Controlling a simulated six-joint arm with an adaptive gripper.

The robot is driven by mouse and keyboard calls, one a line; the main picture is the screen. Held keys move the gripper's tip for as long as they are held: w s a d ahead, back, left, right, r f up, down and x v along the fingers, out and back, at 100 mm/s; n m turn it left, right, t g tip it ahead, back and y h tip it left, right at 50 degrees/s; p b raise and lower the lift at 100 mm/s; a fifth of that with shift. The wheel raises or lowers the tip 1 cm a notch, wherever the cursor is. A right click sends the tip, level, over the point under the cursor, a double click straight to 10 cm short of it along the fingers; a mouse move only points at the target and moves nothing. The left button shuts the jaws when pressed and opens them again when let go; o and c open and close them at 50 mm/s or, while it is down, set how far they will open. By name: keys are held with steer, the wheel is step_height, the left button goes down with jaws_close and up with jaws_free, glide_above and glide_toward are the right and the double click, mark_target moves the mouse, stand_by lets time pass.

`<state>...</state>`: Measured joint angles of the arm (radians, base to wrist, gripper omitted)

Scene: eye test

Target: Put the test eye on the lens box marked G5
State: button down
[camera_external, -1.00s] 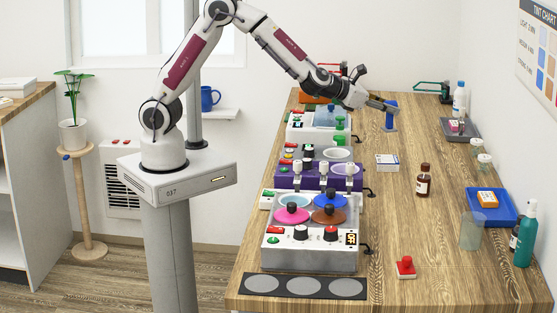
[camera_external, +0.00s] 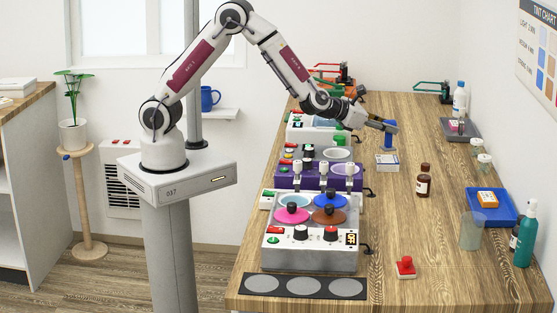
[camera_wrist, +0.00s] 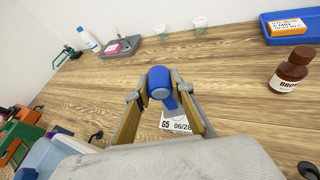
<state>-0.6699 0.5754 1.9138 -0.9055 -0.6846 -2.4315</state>
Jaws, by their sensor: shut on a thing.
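The test eye (camera_external: 391,141) is a blue upright piece with a rounded head. My gripper (camera_external: 388,127) is shut on it, and in the wrist view the test eye (camera_wrist: 161,85) sits between my two fingertips (camera_wrist: 155,92). The lens box (camera_external: 387,164) is small and white, flat on the table. In the wrist view the lens box (camera_wrist: 168,124) reads G5 and 06/28, and the test eye hides part of it. The test eye is at the box's far edge in the external view. I cannot tell whether its foot touches the box or the table.
A brown bottle (camera_external: 423,181) stands right of the box. Machines with coloured lids (camera_external: 312,232) line the table's left side. A blue tray (camera_external: 477,213) holds an orange box (camera_external: 488,199). A grey tray (camera_external: 449,133) lies at the back right. The table's middle is mostly clear.

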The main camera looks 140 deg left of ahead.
mark_target(386, 135)
steer(key=shift+f, duration=1.45)
steer(key=shift+f, duration=0.1)
steer(key=c, duration=1.8)
jaws_free()
steer(key=shift+o, duration=0.2)
steer(key=shift+s+d+r, duration=0.15)
steer(key=shift+d+r, duration=0.2)
steer(key=shift+d, duration=0.2)
steer(key=v, duration=1)
steer(key=shift+s+d, duration=0.2)
steer(key=shift+d, duration=0.15)
steer(key=shift+r, duration=0.1)
